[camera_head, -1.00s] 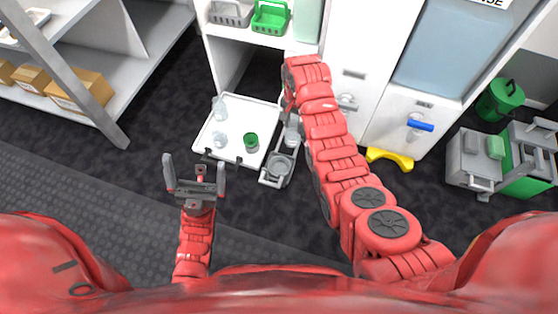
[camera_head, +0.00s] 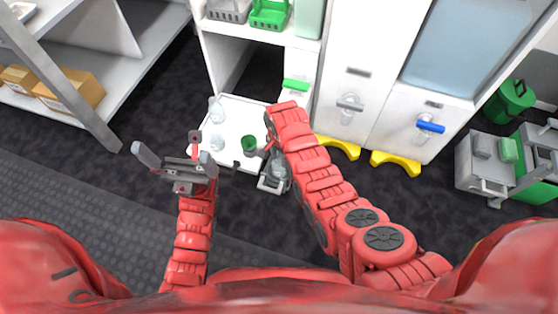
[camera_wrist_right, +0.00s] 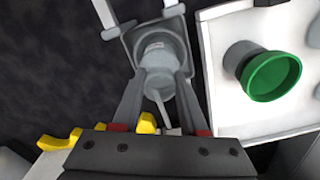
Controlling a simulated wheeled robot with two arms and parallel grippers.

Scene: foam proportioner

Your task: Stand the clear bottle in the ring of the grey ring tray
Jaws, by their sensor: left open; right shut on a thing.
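My right gripper (camera_wrist_right: 160,92) is shut on the clear bottle (camera_wrist_right: 158,84), as the right wrist view shows. The bottle is over the grey ring tray (camera_wrist_right: 176,12) and lines up with its ring; I cannot tell whether its base touches the tray. In the head view the ring tray (camera_head: 265,186) stands on the floor beside the white tray, partly hidden by my right arm. The bottle (camera_head: 281,168) shows only in part there, and my right gripper is mostly hidden. My left gripper (camera_head: 177,160) is open and empty, left of the white tray.
The white tray (camera_head: 233,112) holds a green-topped container (camera_head: 249,144) and clear bottles (camera_head: 217,142), close beside the ring tray. A white cabinet with a blue tap (camera_head: 430,127) and yellow feet (camera_head: 396,162) stands behind. Shelves with boxes are at left. The front floor is clear.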

